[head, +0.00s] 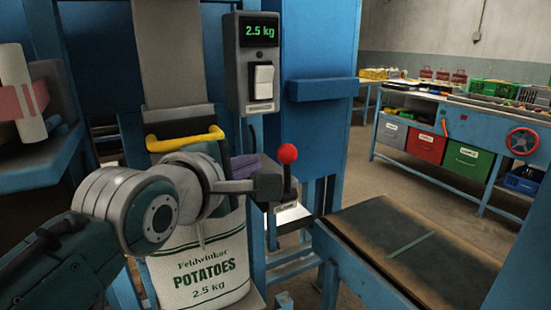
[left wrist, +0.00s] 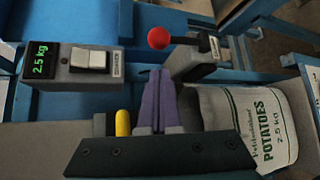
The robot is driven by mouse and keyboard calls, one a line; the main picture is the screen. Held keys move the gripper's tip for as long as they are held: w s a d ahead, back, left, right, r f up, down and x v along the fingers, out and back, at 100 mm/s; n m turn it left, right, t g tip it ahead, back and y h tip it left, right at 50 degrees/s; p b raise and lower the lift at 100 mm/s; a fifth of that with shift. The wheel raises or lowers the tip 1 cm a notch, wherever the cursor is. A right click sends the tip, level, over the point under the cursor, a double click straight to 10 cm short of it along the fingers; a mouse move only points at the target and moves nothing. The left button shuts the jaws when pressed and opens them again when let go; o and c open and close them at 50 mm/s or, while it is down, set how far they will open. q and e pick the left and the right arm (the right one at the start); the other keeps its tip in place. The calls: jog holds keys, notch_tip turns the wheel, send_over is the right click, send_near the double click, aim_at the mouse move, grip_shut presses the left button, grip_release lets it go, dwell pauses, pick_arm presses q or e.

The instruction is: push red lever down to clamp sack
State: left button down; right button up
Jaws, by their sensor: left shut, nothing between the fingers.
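The red-knobbed lever (head: 287,154) stands upright on a dark clamp box (head: 272,184) in the head view. In the left wrist view, which is turned sideways, the red knob (left wrist: 159,38) shows beyond my fingertips, its shaft running right into the box. My left gripper (head: 245,163) has purple fingers and is just left of the lever, apart from the knob. Its fingers (left wrist: 160,72) are shut together and empty. The white potato sack (head: 200,265) hangs upright below the spout, its upper part hidden by my left wrist. My right gripper is not in view.
A scale display (head: 259,32) reading 2.5 kg, with a white rocker switch (head: 263,80), is above the lever. A yellow handle (head: 185,139) is at the spout. A conveyor belt (head: 400,250) lies at right; a workbench (head: 450,120) stands behind.

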aim_at(287, 173)
pick_arm(q)
jog(key=shift+b+x, duration=2.3)
jog(key=shift+x, duration=1.8)
